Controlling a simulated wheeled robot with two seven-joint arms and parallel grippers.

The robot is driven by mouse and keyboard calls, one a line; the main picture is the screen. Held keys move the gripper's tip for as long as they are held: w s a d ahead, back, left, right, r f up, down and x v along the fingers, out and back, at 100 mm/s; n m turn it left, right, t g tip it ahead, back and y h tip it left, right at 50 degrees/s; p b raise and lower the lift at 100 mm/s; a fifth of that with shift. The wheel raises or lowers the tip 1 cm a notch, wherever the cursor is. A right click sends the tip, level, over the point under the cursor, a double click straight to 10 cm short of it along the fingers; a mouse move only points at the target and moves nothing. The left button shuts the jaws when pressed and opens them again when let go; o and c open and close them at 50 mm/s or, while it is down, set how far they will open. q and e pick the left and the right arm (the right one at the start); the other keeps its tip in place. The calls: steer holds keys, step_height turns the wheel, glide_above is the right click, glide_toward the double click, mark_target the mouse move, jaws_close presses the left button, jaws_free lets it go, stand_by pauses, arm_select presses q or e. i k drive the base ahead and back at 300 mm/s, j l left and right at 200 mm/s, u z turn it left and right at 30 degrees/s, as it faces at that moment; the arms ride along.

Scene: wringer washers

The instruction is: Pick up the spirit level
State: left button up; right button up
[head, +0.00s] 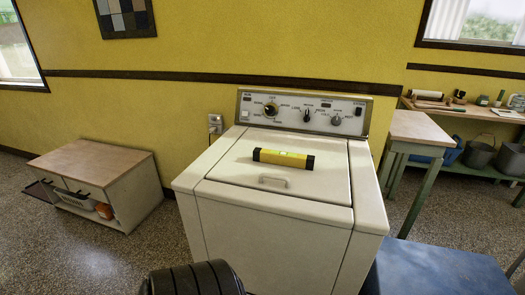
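A yellow spirit level (283,158) with black end caps lies on the closed lid (245,165) of a white washer (270,240). It lies near the middle of the lid, behind the lid's handle (273,181), and tilts slightly in the picture. Neither of my grippers shows in the head view, so nothing is seen holding or touching the level.
A low cabinet (95,165) with an open drawer stands at the left. A small wooden-topped table (418,127) stands right of the washer, before a workbench (480,112) with tools and buckets. A blue surface (435,270) is at the lower right. Speckled floor is clear at the left.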

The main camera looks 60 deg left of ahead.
mark_target(291, 160)
steer(key=u, duration=1.35)
steer(key=k+z, duration=0.25)
steer(key=i+j, duration=0.05)
